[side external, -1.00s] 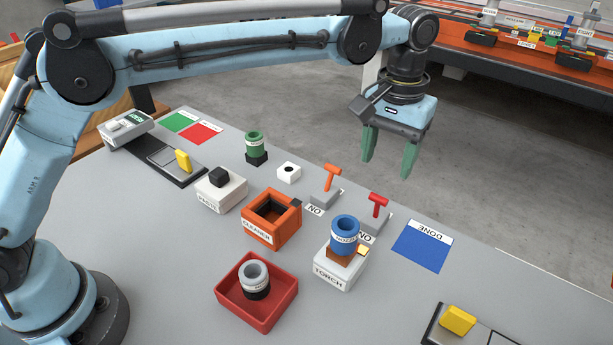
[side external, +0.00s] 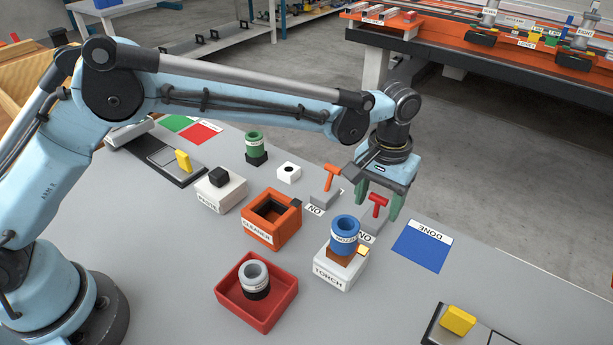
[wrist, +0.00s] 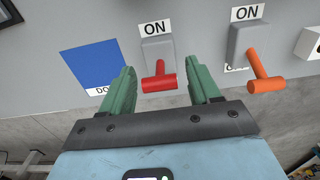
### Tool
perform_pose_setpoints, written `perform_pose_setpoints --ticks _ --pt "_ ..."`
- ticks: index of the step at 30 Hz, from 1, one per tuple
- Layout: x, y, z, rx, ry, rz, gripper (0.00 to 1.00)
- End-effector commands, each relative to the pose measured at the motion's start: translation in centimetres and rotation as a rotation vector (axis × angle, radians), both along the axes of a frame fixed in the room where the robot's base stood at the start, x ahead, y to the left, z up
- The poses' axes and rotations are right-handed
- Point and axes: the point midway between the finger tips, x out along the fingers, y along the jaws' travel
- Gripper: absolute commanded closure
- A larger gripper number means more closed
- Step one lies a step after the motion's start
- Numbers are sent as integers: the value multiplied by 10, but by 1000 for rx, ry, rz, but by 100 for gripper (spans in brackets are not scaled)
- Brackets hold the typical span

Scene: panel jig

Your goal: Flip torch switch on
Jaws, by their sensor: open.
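The red-handled switch (side external: 378,201), beside the torch box, has a grey base with an ON label. I take it for the torch switch. In the wrist view its red T-handle (wrist: 159,84) leans away from the ON label, toward my gripper. My gripper (wrist: 164,72) is open, with one green finger on each side of the red handle. It also shows in the side view (side external: 379,206), pointing down over the switch. Whether a finger touches the handle I cannot tell. The white torch box (side external: 340,275) carries a blue nozzle (side external: 345,235).
An orange-handled switch (side external: 333,178) stands close to the left, also by an ON label. The orange cleaner box (side external: 258,231) and red tray (side external: 243,311) are nearer the arm's base. The blue DONE pad (side external: 421,250) lies flat and empty to the right.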

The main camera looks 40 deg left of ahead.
Motion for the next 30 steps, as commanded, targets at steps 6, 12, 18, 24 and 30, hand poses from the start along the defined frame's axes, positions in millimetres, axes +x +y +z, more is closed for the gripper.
perform_pose_setpoints --ticks 6,12,18,24,30 --pt "0 0 0 0 0 0 69" --pt "0 0 0 0 0 0 94" --pt "-4 0 0 2 -62 -1 94" --pt "-12 0 -2 1 -199 -1 94" --pt "-14 0 -3 -1 -274 0 94"
